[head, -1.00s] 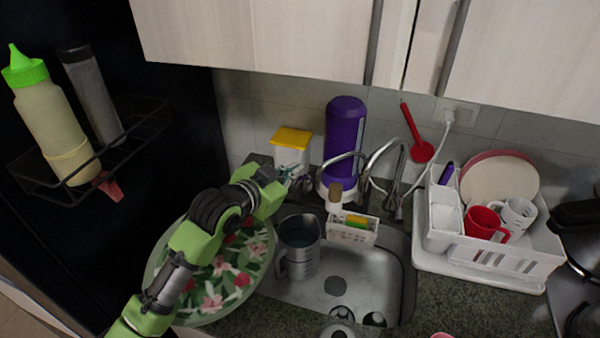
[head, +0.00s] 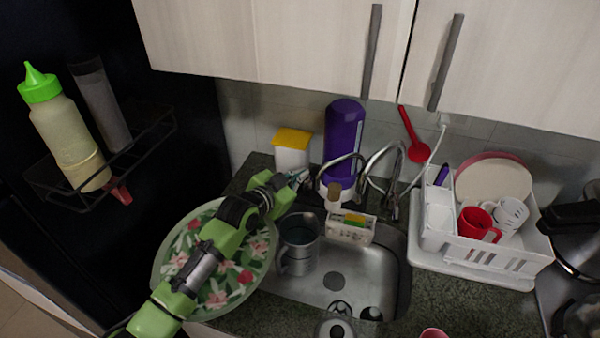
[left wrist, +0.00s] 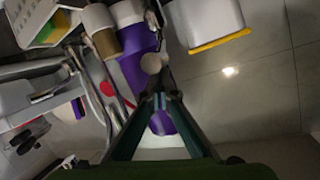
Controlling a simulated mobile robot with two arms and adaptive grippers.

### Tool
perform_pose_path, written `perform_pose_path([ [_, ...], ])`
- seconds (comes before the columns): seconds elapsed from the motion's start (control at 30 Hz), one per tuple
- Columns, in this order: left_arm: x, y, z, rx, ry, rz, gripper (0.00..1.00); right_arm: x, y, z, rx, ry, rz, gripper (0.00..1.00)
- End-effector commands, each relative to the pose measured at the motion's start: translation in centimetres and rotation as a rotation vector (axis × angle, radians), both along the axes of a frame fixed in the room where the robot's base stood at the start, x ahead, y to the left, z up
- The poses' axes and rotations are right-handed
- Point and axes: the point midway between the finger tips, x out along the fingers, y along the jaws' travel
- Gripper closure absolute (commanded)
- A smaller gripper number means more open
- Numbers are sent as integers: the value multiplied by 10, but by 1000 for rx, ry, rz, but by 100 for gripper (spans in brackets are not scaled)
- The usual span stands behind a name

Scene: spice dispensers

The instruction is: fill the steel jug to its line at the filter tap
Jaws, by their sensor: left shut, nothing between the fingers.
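The steel jug (head: 300,259) stands upright in the sink below the taps, its handle toward the lower left. Its inside is dark, and I cannot tell the water level against a line. The purple filter (head: 343,145) stands against the wall behind the sink, with curved metal spouts (head: 385,152) beside it. My left gripper (head: 303,174) is shut and empty, between the yellow-lidded box and the filter. In the left wrist view, its closed fingertips (left wrist: 160,97) lie close to a small pale round knob (left wrist: 151,63) in front of the purple body; contact is unclear. My right gripper is out of view.
A white caddy (head: 351,233) with a sponge sits at the sink's back edge, near a brush. The yellow-lidded box (head: 291,153) stands left of the filter. A floral tray (head: 245,257) lies left, under my arm. A dish rack (head: 490,253) fills the right.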

Motion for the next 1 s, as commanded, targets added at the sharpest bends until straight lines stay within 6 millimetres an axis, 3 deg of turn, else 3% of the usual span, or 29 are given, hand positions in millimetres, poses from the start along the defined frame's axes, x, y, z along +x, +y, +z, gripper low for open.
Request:
perform_pose_path([
  [0.27, 0, 0, -2, -1, -2, 0, 100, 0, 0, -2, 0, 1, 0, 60],
  [0.6, -13, 6, -23, -45, -109, -1, 100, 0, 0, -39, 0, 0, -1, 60],
  [1.0, -19, 8, -29, -47, -106, 0, 100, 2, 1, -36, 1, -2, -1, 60],
])
